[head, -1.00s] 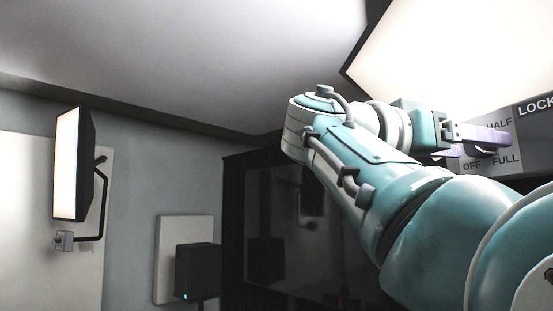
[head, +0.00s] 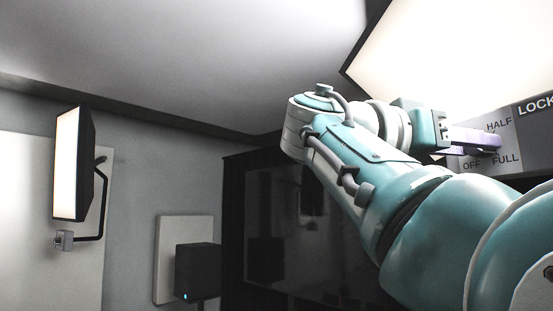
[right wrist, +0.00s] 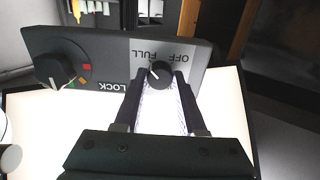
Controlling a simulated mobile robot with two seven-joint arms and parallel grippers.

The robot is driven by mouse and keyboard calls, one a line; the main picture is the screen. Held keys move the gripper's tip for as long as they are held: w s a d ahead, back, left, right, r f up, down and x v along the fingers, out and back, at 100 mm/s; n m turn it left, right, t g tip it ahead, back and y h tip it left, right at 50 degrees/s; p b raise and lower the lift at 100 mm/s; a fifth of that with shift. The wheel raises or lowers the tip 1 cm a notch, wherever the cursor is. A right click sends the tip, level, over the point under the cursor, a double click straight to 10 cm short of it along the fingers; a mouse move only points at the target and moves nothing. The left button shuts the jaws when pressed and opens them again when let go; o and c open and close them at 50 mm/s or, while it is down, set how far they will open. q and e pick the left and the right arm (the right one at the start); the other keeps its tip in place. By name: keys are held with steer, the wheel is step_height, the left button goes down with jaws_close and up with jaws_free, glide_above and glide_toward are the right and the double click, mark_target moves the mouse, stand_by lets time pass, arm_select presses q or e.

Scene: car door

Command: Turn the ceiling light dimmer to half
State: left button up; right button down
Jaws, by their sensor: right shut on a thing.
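The dimmer is a black round knob (right wrist: 160,73) on a light grey label plate in the right wrist view. FULL is printed at its upper left and OFF at its upper right, both upside down. A white mark shows on the knob's left part. My right gripper (right wrist: 159,82) is shut on the knob, one finger on each side. In the head view my right gripper (head: 488,142) covers the knob, with the labels HALF, OFF and FULL around it. The bright ceiling light panel (head: 460,50) is above it. My left gripper is not in view.
A second knob (right wrist: 54,70) marked LOCK, with red and green marks, is on the same dark panel (right wrist: 95,48). In the head view a lit softbox lamp (head: 73,165) and a black speaker (head: 197,270) stand at left, clear of my arm.

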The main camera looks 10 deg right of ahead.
steer(key=n+b, duration=0.1)
steer(key=n, duration=1.6)
steer(key=shift+r+b, duration=0.15)
steer(key=shift+b, duration=0.2)
steer(key=shift+n, duration=0.4)
steer(key=shift+c, duration=2.4)
jaws_free()
steer(key=shift+a, duration=0.1)
